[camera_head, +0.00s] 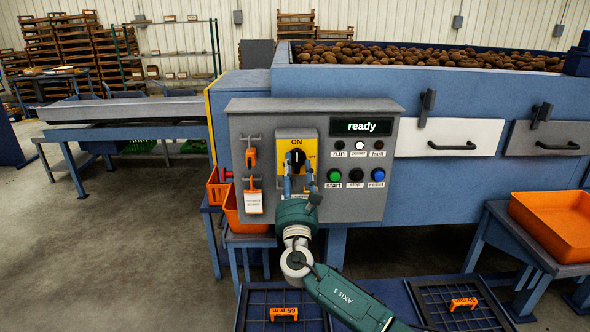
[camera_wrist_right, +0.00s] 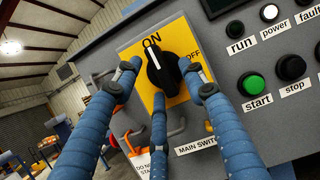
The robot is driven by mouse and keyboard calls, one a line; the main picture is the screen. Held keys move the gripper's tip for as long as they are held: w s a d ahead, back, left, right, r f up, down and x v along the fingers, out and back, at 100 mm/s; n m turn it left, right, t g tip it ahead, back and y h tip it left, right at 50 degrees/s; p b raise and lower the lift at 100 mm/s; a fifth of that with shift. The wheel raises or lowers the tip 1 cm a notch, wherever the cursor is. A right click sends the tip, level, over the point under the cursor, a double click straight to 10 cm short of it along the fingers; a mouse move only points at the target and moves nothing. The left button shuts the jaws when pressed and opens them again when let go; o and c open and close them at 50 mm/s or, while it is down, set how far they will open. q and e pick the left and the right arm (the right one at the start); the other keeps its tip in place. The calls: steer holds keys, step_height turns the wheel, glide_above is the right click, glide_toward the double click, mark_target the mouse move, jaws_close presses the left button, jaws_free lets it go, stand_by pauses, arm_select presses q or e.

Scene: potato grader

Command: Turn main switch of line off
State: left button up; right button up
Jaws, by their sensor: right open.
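The main switch is a black rotary knob (camera_wrist_right: 165,72) on a yellow plate (camera_head: 297,137) at the upper middle of the grey control panel. In the right wrist view its white mark points up toward ON, with OFF to the right. My right gripper (camera_head: 298,165) is open in front of the switch. In the right wrist view its blue fingers (camera_wrist_right: 160,82) stand left of, right of and below the knob. I cannot tell whether they touch it. In the head view the fingers partly cover the plate's lower part. My left gripper is not in view.
The display (camera_head: 362,127) reads "ready". The green start (camera_head: 334,175), black stop (camera_head: 356,175) and blue reset (camera_head: 377,175) buttons sit close right of my gripper. Orange padlock-like tags (camera_head: 252,158) hang at left. Orange bins (camera_head: 247,219) stand below.

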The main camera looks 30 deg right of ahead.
jaws_close()
steer(key=shift+w+a+r+m+g+h+b, duration=0.1)
steer(key=shift+r+m+g+h+b, duration=0.3)
steer(key=shift+m+g+b, duration=2.2)
steer(key=shift+w+a+r+m+g+h+b, duration=0.15)
steer(key=shift+m+g+h, duration=0.35)
steer(key=shift+m, duration=4.35)
steer(key=shift+s+a+r+m+g+h+b, duration=0.1)
steer(key=shift+r+m+g+h+b, duration=0.75)
steer(key=shift+m, duration=2.9)
steer(key=shift+f+g+y+b, duration=0.3)
steer(key=shift+f+g+y, duration=0.05)
steer(key=shift+f+g, duration=0.2)
jaws_free()
